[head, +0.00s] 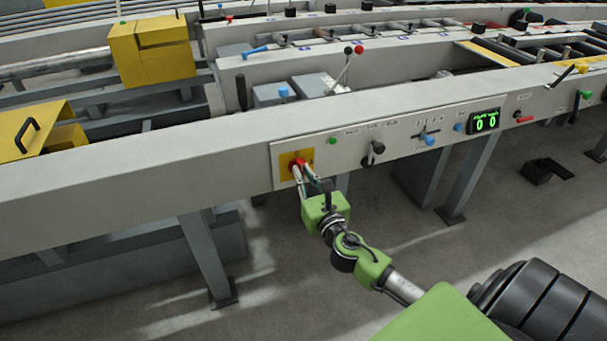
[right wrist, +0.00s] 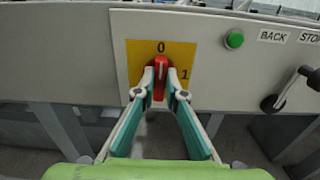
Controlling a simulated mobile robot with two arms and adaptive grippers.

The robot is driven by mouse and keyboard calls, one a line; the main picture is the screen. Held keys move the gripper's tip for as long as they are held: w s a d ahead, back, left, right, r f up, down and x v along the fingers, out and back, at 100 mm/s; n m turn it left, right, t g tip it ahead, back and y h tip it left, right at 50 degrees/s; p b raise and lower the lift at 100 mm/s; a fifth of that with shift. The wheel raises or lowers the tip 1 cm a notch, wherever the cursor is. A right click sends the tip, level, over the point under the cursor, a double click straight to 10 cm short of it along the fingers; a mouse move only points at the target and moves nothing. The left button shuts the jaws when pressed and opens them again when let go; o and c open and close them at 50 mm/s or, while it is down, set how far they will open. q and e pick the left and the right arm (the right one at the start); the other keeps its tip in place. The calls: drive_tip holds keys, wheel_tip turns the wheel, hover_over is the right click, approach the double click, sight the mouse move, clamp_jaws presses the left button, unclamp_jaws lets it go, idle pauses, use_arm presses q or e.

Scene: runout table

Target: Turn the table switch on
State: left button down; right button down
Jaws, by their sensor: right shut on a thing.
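The table switch is a red rotary knob (right wrist: 160,68) on a yellow plate (right wrist: 190,58) marked 0 at the top and 1 at the right. In the right wrist view the knob stands about upright, its upper end toward the 0. In the head view the yellow plate (head: 286,168) sits at the left end of the grey control panel. My right gripper (right wrist: 160,88) is shut on the red knob, one finger on each side; the fingertips hide its lower part. The right gripper also shows in the head view (head: 299,168). My left gripper is not in view.
A green button (right wrist: 234,40) and a black-knobbed lever (right wrist: 290,90) are right of the plate. Farther along the panel are a blue-knobbed lever (head: 428,138) and a green digital display (head: 484,122). Table legs (head: 208,258) stand below; the floor in front is open.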

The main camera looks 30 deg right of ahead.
drive_tip(key=m, duration=0.4)
drive_tip(key=shift+d, duration=0.15)
drive_tip(key=m, duration=0.2)
drive_tip(key=shift+m, duration=0.3)
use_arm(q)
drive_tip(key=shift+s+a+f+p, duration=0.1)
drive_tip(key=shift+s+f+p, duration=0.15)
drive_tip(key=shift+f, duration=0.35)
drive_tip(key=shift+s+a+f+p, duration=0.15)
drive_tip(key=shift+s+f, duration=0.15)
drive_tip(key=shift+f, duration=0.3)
use_arm(e)
drive_tip(key=m, duration=1.1)
drive_tip(key=shift+s+d+f, duration=0.1)
drive_tip(key=shift+d+f, duration=0.15)
drive_tip(key=shift+f, duration=0.15)
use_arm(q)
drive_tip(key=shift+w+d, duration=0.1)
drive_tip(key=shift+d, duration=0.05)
use_arm(e)
drive_tip(key=shift+m, duration=0.3)
